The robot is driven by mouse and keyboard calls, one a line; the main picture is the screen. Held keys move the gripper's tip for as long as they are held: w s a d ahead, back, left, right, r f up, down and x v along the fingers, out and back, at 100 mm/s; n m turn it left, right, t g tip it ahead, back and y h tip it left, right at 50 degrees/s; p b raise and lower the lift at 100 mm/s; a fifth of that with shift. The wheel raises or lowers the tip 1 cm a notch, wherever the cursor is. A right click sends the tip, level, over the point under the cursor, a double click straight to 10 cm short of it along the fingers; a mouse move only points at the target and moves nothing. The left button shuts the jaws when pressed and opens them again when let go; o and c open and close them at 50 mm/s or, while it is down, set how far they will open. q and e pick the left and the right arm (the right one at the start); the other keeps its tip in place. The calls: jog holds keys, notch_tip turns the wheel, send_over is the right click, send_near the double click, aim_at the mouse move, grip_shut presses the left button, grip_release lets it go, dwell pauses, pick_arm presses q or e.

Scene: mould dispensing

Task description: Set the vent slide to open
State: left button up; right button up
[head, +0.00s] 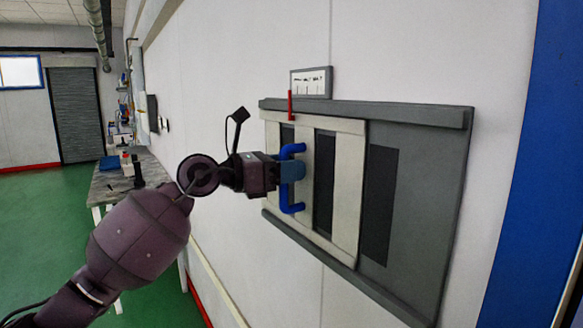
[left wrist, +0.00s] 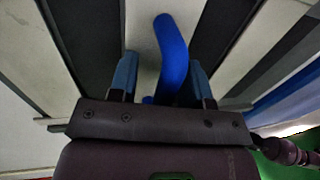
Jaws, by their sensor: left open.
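The vent slide (head: 346,190) is a pale panel with dark slots, set in a grey frame (head: 420,200) on the white wall. A blue handle (head: 290,208) stands on the left part of the slide. A red pointer (head: 290,105) rises from the slide's top left, below a small scale plate (head: 311,82). My left gripper (head: 296,170) is at the handle. In the left wrist view, the blue handle (left wrist: 172,50) lies between the two open blue fingers (left wrist: 160,75), with a gap on each side. The scale's lettering is too small to read. My right gripper is out of view.
A workbench (head: 115,185) with several items stands along the wall at the left. A blue vertical panel (head: 535,170) is at the far right. The green floor (head: 40,215) is clear at the left.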

pick_arm(q)
jog(key=v, duration=1)
jog(key=shift+b, duration=0.45)
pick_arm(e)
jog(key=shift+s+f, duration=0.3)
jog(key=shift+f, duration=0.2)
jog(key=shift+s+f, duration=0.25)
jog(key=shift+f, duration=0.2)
pick_arm(q)
jog(key=shift+s+r, duration=0.1)
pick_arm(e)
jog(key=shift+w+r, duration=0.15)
